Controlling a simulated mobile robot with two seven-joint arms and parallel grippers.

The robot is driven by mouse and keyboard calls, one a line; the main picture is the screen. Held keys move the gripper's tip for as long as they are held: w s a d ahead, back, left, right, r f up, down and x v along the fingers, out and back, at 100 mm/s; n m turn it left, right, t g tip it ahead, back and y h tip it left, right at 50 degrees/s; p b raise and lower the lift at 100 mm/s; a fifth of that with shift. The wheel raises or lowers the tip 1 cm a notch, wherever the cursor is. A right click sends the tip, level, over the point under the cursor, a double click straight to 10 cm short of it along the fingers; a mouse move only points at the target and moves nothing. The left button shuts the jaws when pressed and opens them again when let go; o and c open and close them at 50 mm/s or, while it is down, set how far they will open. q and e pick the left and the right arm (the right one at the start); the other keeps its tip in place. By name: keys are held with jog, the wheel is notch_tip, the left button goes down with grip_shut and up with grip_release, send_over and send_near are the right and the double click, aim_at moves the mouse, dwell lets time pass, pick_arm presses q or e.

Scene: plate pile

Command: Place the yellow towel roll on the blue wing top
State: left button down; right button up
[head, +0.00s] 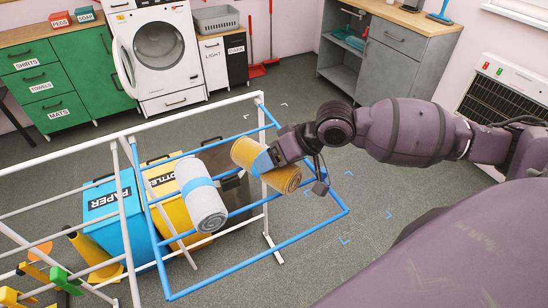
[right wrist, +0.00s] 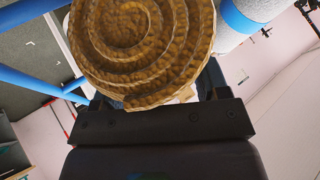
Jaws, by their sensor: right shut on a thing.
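The yellow towel roll (head: 286,181), with a blue band round its middle, is in my right gripper (head: 266,160) in the head view. The gripper is shut on it. In the right wrist view the roll's spiral end (right wrist: 140,40) fills the upper middle. The blue wing top (head: 317,232) is a blue tube frame on the white drying rack. The yellow roll is over the wing's far right part; I cannot tell whether it touches the tubes. A grey towel roll (head: 205,206) with a blue band lies on the wing to its left. My left gripper is not in view.
The white rack frame (head: 123,200) runs along the left. A white washing machine (head: 160,75) and green drawers (head: 45,85) stand at the back. Floor right of the wing is clear.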

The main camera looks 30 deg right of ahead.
jog(key=shift+f, duration=0.2)
jog(key=o, duration=1.2)
jog(key=shift+s+d+r, duration=0.2)
jog(key=shift+d+r, duration=0.1)
jog(key=shift+p+v, duration=0.8)
jog(key=shift+v, duration=4.15)
